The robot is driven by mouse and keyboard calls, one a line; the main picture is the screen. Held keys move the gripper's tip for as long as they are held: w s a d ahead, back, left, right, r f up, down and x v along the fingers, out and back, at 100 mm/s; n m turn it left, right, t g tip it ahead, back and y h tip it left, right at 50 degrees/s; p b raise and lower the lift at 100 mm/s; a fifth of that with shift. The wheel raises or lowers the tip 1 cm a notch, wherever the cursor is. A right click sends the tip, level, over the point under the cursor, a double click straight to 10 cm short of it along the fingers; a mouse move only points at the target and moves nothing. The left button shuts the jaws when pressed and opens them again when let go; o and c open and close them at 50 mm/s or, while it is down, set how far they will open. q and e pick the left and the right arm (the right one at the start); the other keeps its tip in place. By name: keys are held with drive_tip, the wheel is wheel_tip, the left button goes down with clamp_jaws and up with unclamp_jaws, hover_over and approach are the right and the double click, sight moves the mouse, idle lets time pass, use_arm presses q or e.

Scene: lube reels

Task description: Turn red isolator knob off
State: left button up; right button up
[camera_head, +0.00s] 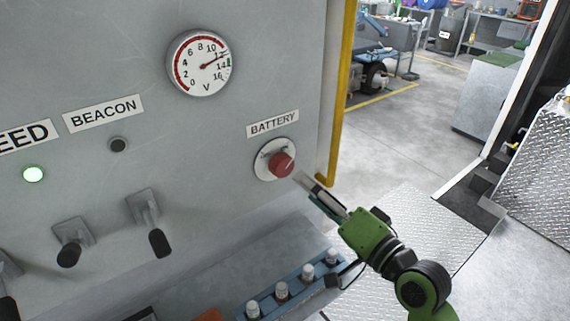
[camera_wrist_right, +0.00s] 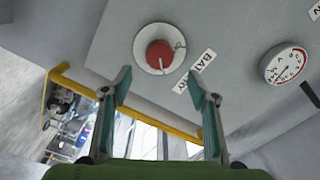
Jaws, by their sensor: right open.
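The red isolator knob (camera_head: 281,164) sits on a round white plate under the BATTERY label (camera_head: 272,124) on the grey panel. In the right wrist view the red knob (camera_wrist_right: 160,54) is above and ahead of the fingertips, with a pale line on its face. My right gripper (camera_head: 303,179) is close to the knob's lower right in the head view. In the right wrist view the right gripper (camera_wrist_right: 160,80) is open, its two fingers apart with nothing between them. The knob appears apart from the fingers. My left gripper is not in view.
A voltage gauge (camera_head: 199,63) is above left of the knob. A yellow rail (camera_head: 341,90) edges the panel. A blue rack (camera_head: 284,293) of silver-topped items is below.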

sight(285, 169)
drive_tip(key=p+x, duration=0.2)
drive_tip(key=x, duration=0.7)
drive_tip(key=shift+w+a, duration=0.25)
drive_tip(key=shift+w, duration=0.05)
drive_tip(key=shift+f, duration=0.1)
drive_tip(key=c, duration=1.1)
